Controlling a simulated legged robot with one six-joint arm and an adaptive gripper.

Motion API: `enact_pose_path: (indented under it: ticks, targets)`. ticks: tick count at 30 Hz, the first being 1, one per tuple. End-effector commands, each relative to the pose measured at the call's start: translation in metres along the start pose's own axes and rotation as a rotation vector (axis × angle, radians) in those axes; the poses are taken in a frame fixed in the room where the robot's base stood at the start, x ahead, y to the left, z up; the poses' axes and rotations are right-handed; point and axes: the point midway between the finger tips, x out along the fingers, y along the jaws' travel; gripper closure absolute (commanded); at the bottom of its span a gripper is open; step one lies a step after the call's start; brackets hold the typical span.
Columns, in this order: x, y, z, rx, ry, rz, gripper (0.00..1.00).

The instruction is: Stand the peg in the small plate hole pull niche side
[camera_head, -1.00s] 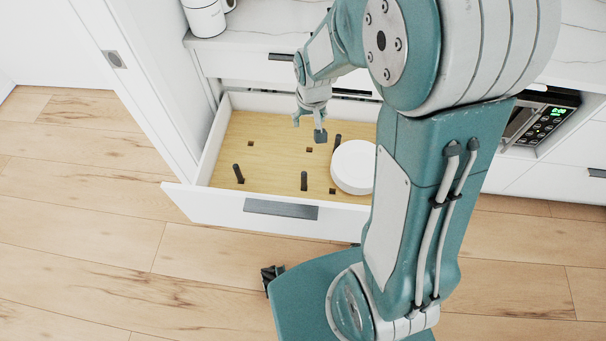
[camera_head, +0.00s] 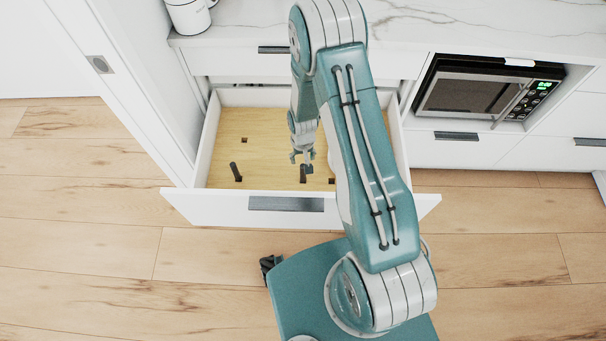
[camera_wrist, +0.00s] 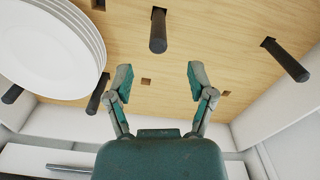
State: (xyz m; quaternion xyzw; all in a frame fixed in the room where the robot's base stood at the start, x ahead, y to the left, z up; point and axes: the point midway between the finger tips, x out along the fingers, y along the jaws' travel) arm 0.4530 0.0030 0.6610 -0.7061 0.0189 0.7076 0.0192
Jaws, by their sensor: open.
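Dark pegs stand in a wooden pegboard (camera_head: 265,150) inside the open drawer. One peg (camera_head: 235,172) is at the front left; it is the right peg (camera_wrist: 286,60) in the wrist view. The front middle peg (camera_head: 303,174) shows just below my gripper (camera_head: 303,160) in the head view and ahead of the fingers at top centre (camera_wrist: 158,30) in the wrist view. My gripper (camera_wrist: 158,82) is open and empty, apart from the pegs. A small square hole (camera_wrist: 146,81) shows between its fingertips. Which peg the task means, I cannot tell.
A stack of white plates (camera_wrist: 52,45) stands among pegs (camera_wrist: 98,93); my arm mostly hides it in the head view. Empty holes show at left (camera_head: 244,140) and front (camera_head: 332,181). The drawer front (camera_head: 225,207) and white side walls bound the board. A microwave (camera_head: 470,90) is at right.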

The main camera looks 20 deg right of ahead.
Motion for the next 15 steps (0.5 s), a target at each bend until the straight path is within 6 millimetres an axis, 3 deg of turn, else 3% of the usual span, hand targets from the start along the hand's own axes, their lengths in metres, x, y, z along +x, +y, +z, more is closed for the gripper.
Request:
enact_pose_path:
  ticks: [8, 15]
  targets:
    - [0.024, 0.000, -0.001, -0.001, -0.001, 0.001, 0.30]
    - [0.058, 0.003, -0.005, -0.001, -0.001, 0.000, 0.30]
